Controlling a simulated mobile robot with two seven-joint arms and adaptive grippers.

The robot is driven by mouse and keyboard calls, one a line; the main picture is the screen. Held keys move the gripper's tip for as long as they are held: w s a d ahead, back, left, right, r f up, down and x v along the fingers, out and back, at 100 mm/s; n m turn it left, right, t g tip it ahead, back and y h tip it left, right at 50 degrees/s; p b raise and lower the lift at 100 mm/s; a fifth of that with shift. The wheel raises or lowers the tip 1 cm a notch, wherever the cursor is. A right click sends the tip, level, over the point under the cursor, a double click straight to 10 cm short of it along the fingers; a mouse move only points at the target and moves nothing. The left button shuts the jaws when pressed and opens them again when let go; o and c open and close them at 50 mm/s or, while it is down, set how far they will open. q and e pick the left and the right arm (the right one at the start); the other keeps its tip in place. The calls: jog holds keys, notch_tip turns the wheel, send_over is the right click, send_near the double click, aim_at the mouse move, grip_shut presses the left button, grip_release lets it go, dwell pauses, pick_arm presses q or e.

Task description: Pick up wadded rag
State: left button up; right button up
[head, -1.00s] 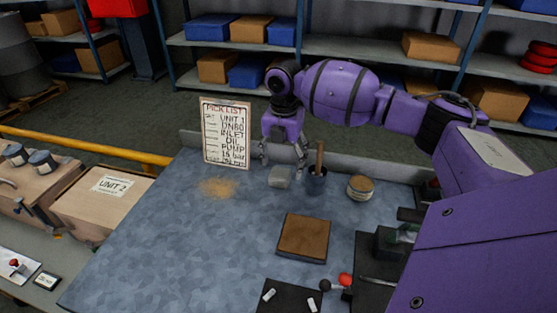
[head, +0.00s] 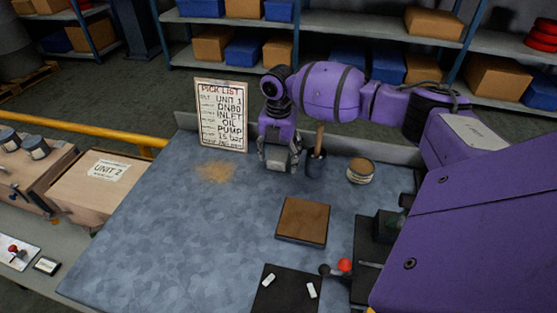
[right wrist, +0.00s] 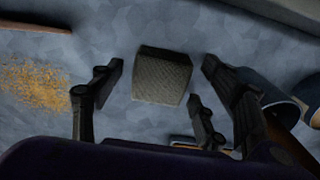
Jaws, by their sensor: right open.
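The wadded rag is a small grey, woven-looking lump (head: 278,161) on the blue-grey bench top, just right of the pick-list board. In the right wrist view the rag (right wrist: 162,76) lies ahead of the fingertips, between their lines. My right gripper (head: 278,165) is open and points down at the rag, its fingers overlapping it in the head view. The open fingers also show in the right wrist view (right wrist: 160,90), with bench surface visible between them and the rag. I cannot tell the exact height left above the bench. My left gripper is not in view.
The pick-list board (head: 221,115) and a sawdust patch (head: 215,172) are left. A brown square block (head: 303,221) lies nearer.

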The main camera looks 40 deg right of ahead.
aim_at(278, 155)
jog(key=shift+c, duration=0.4)
jog(key=c, duration=1.1)
jog(key=shift+o, duration=0.2)
jog(key=shift+r, duration=0.1)
jog(key=shift+r, duration=0.5)
notch_tip(278, 155, up, 2)
jog(key=shift+r, duration=0.2)
jog(key=s+a+r, duration=0.1)
jog(key=a+r, duration=0.8)
jog(key=a, duration=0.5)
jog(key=shift+s+r, duration=0.3)
jog(key=shift+s, duration=0.05)
